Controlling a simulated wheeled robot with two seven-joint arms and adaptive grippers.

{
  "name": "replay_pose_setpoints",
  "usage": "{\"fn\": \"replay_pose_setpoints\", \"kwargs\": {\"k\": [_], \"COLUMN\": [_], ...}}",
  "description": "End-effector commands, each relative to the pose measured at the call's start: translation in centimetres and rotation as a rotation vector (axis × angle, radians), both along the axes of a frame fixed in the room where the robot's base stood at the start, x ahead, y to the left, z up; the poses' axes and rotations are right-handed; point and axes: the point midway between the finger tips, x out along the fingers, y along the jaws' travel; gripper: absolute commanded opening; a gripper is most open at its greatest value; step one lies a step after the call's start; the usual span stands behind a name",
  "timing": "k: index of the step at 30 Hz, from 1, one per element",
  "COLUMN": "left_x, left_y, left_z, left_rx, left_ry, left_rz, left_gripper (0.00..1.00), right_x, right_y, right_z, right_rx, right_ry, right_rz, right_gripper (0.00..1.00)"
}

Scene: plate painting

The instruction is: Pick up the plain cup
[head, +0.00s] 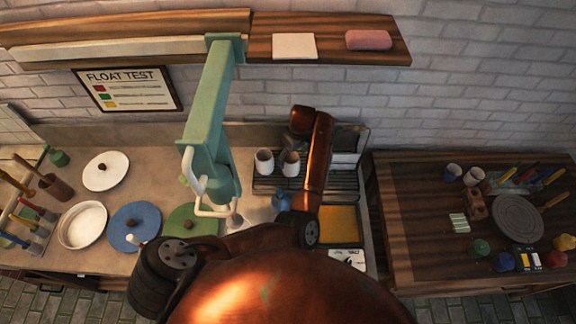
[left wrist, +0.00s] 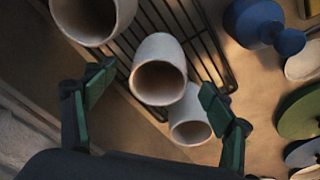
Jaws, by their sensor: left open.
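Two pale cups stand on the dark wire rack (head: 262,186) at the back, a left one (head: 264,161) and a right one (head: 290,163). In the left wrist view three pale cups show: one at the top left (left wrist: 85,15), a middle one (left wrist: 158,72) and a lower one (left wrist: 190,122). I cannot tell from their visible sides which is plain. My left gripper (head: 298,132) is small and dark near the back of the rack in the head view. In the left wrist view its green fingers (left wrist: 152,95) are open and apart, with the middle cup between them in the picture. My right gripper is not in view.
A blue vase (head: 282,201) stands in front of the rack. A green tap-like frame (head: 207,110) rises to the left. Plates, including a blue plate (head: 135,226), lie on the left counter. A wooden table (head: 420,235) with paints stands at the right.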

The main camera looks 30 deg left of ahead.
Motion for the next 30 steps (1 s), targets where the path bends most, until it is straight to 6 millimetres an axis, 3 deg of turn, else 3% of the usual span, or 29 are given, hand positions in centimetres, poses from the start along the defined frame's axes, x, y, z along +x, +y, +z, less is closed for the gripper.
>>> {"fn": "replay_pose_setpoints", "kwargs": {"k": [18,27,30], "left_x": [0.9,0.9,0.9], "left_y": [1.6,1.6,1.6], "left_z": [-7.1,-7.6,-7.6], "left_rx": [0.001,0.001,0.001], "left_ry": [0.007,0.005,0.005], "left_rz": [0.001,0.001,0.001], "left_gripper": [0.76,0.76,0.69], "right_x": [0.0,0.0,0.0], "right_y": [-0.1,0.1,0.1], "right_z": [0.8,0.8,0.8], "right_rx": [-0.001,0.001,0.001], "right_ry": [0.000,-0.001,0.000], "right_rz": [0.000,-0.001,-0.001], "right_gripper": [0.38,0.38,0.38]}}
